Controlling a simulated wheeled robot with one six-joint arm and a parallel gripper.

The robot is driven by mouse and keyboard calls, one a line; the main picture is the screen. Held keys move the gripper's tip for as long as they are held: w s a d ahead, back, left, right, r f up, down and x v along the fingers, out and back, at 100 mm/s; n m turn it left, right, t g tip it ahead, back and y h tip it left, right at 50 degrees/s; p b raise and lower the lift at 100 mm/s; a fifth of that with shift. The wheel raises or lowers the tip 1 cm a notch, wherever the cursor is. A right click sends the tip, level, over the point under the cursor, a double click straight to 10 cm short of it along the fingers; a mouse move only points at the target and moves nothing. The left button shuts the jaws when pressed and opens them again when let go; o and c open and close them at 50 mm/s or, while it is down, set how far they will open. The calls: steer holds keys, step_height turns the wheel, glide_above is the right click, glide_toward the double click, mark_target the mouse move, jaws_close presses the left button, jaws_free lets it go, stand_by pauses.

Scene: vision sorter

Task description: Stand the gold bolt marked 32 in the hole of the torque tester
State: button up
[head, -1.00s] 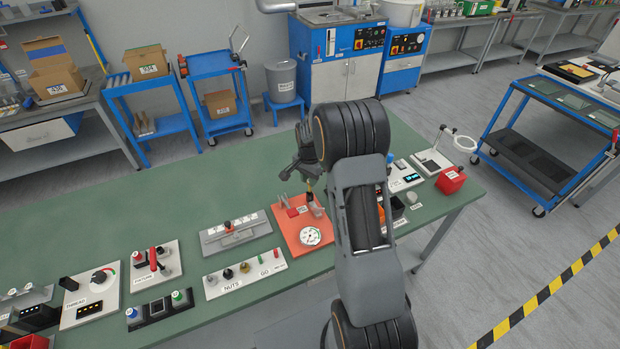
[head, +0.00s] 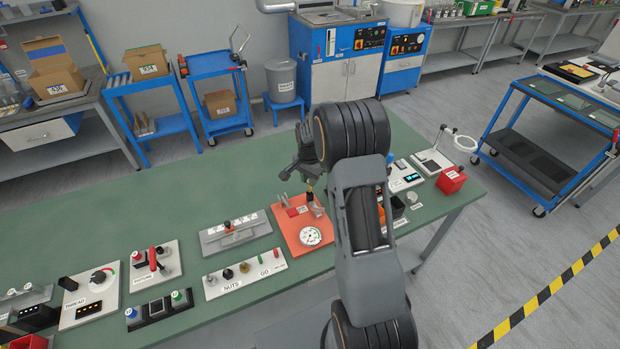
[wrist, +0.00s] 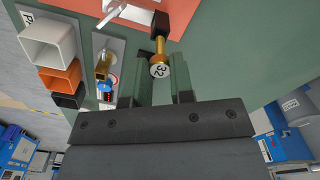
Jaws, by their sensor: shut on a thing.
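The gold bolt marked 32 (wrist: 159,70) shows in the wrist view with its numbered head toward the camera. My gripper (wrist: 164,82) is shut on it near the head. The shank runs away from the camera to a black block (wrist: 160,24) on the orange torque tester. I cannot tell whether the bolt's tip is in the hole. In the head view the torque tester (head: 289,221) is an orange plate with a white dial gauge (head: 311,236). My gripper (head: 308,172) is above its back part, partly hidden by my arm, with a small gold spot of the bolt (head: 309,188) below it.
A white strip with nuts (head: 244,277) lies in front left of the tester, and a grey fixture (head: 236,234) lies to its left. White, orange and black square bins (wrist: 52,40) stand beside it. A red bin (head: 451,180) is farther right. The back of the green bench is clear.

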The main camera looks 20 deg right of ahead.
steer(key=shift+f+b, duration=1.25)
steer(key=shift+f, duration=0.4)
steer(key=o, duration=1.3)
steer(key=shift+r+p, duration=2.6)
steer(key=shift+r, duration=1.45)
